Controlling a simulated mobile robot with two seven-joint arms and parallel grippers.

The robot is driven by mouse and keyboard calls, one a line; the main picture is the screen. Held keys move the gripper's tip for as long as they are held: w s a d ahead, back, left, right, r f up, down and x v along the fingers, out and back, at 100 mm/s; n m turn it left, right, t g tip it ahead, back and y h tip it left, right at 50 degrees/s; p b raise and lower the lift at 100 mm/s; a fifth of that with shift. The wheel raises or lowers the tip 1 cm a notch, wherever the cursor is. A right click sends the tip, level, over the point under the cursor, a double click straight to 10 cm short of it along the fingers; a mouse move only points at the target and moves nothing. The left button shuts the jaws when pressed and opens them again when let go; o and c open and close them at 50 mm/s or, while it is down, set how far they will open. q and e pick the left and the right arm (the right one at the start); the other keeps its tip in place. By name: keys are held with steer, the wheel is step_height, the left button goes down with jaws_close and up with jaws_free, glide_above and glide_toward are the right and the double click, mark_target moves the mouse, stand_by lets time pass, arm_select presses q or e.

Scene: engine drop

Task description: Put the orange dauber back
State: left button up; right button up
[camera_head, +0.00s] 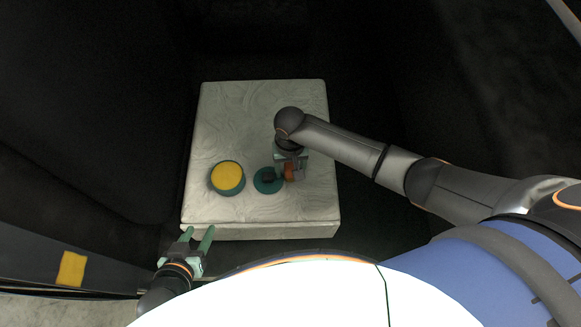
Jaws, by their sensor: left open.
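The orange dauber (289,173) shows as a small orange patch at my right gripper, just right of a round teal piece. My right gripper (291,168) points down over the pale block, with its fingers close around or beside the orange patch. The arm and gripper hide part of the dauber, and I cannot tell if the fingers grip it. My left gripper (199,239) is open and empty at the block's near left edge, away from the dauber.
A pale block with a wrinkled top (240,115) carries a teal round container with a yellow top (227,177) and a flat teal disc with a dark knob (266,181). The far half of the block is clear. Dark walls stand around it. A yellow square (72,268) is at lower left.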

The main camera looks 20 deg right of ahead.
steer(key=shift+o, duration=0.7)
arm_select(q)
steer(key=shift+s+a+f, duration=0.1)
steer(key=shift+s+f, duration=0.1)
steer(key=shift+s, duration=0.1)
arm_select(e)
steer(key=shift+o, duration=0.3)
